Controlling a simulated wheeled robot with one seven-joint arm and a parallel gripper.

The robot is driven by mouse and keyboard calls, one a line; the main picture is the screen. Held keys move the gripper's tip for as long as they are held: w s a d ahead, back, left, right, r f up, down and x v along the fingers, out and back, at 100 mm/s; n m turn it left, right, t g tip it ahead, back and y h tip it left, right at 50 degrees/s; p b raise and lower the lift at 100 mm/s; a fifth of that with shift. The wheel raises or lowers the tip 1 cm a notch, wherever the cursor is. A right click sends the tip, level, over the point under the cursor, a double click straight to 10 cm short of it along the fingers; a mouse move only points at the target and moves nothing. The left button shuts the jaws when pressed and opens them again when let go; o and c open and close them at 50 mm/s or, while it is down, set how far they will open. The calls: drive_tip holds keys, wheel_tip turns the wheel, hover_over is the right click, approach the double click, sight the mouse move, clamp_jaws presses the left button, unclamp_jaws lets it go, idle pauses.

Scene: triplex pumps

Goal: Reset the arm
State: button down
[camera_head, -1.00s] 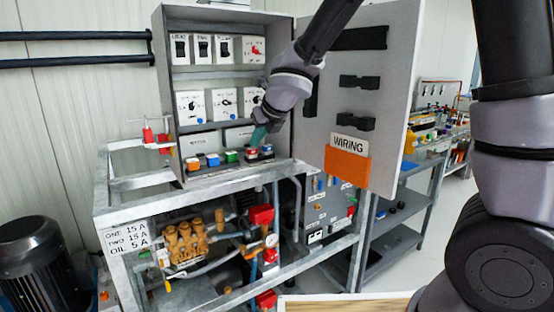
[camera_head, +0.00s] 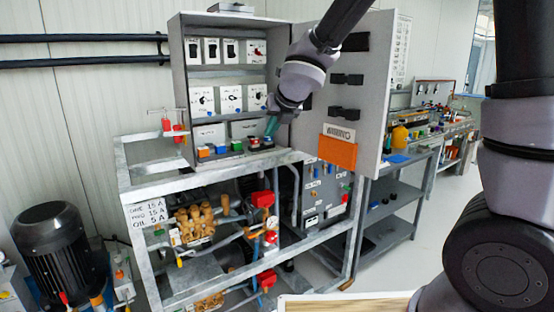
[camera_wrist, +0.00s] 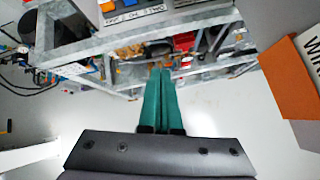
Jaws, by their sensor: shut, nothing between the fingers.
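My gripper (camera_head: 270,127) is in front of the open control cabinet (camera_head: 176,90), near the right end of its row of coloured buttons. In the wrist view its two green fingers (camera_wrist: 163,72) are pressed together with nothing between them. They point down past the pump frame toward the floor. My arm reaches in from the upper right. The buttons (camera_head: 237,146) are blue, orange, green and red, on small blocks along the cabinet's lower edge. In the head view the fingertips are small, and I cannot tell how far they are from the red buttons.
The open cabinet door (camera_head: 372,100) with an orange WIRING pocket (camera_head: 338,152) stands right of my gripper. The galvanized frame (camera_head: 150,192) holds brass pumps (camera_head: 195,222) below. A dark motor (camera_head: 58,255) stands at left. A shelf table (camera_head: 400,195) is at right. Open floor lies in front.

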drive_tip(key=s+d+r+m+h, duration=0.2)
drive_tip(key=s+d+r+m, duration=0.15)
drive_tip(key=d+m, duration=0.75)
drive_tip(key=s+d+r+m+h, duration=0.15)
drive_tip(key=d+r+m, duration=0.35)
drive_tip(key=d+m, duration=0.6)
drive_tip(key=s+d+r+m, duration=0.1)
drive_tip(key=s+d+m, duration=0.1)
drive_tip(key=s+m, duration=0.5)
drive_tip(key=s+d+m+y, duration=0.1)
drive_tip(key=s+d+m, duration=0.1)
drive_tip(key=s+m, duration=0.6)
drive_tip(key=m, duration=0.6)
drive_tip(key=shift+s+d+r+g, duration=0.15)
drive_tip(key=shift+r+g, duration=0.15)
drive_tip(key=shift+r, duration=0.1)
